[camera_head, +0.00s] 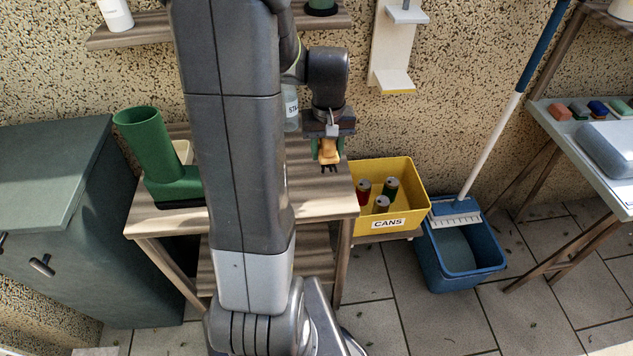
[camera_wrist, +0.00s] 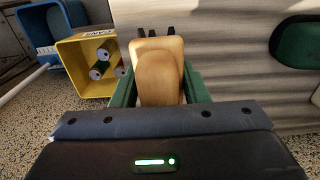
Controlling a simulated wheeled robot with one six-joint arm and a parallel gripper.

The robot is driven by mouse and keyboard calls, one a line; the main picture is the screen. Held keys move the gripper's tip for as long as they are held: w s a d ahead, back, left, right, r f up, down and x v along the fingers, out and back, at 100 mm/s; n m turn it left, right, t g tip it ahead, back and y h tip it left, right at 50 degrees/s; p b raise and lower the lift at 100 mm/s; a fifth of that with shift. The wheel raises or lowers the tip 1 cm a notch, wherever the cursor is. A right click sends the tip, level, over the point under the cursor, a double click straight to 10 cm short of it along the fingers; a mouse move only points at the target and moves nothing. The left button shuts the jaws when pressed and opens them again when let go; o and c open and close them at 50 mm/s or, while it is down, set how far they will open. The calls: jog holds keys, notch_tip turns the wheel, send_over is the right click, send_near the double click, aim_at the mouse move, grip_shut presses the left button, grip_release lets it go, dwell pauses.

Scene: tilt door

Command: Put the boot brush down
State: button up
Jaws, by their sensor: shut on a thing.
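The boot brush (camera_head: 329,152) is a tan wooden block with dark bristles showing at its far end. My gripper (camera_head: 328,149) is shut on it, above the right part of the wooden table (camera_head: 323,201). In the wrist view the brush (camera_wrist: 158,72) sits between the green fingers of my gripper (camera_wrist: 158,88), and dark bristle tufts stick out past its end. The striped table top (camera_wrist: 220,60) lies behind it. I cannot tell whether the bristles touch the table.
A green boot (camera_head: 158,155) stands on the table's left side. A yellow cans bin (camera_head: 407,213) with several cans is right of the table, beside a blue mop bucket (camera_head: 455,270). A bottle (camera_head: 291,108) stands behind my arm. The table's front right is clear.

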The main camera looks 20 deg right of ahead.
aim_at(326, 186)
notch_tip(326, 186, down, 10)
jog(key=shift+s+r, duration=0.1)
jog(key=shift+r, duration=0.05)
dwell(0.3)
jog(key=o, duration=1)
notch_tip(326, 186, up, 12)
jog(key=shift+r, duration=0.1)
jog(key=shift+f, duration=0.2)
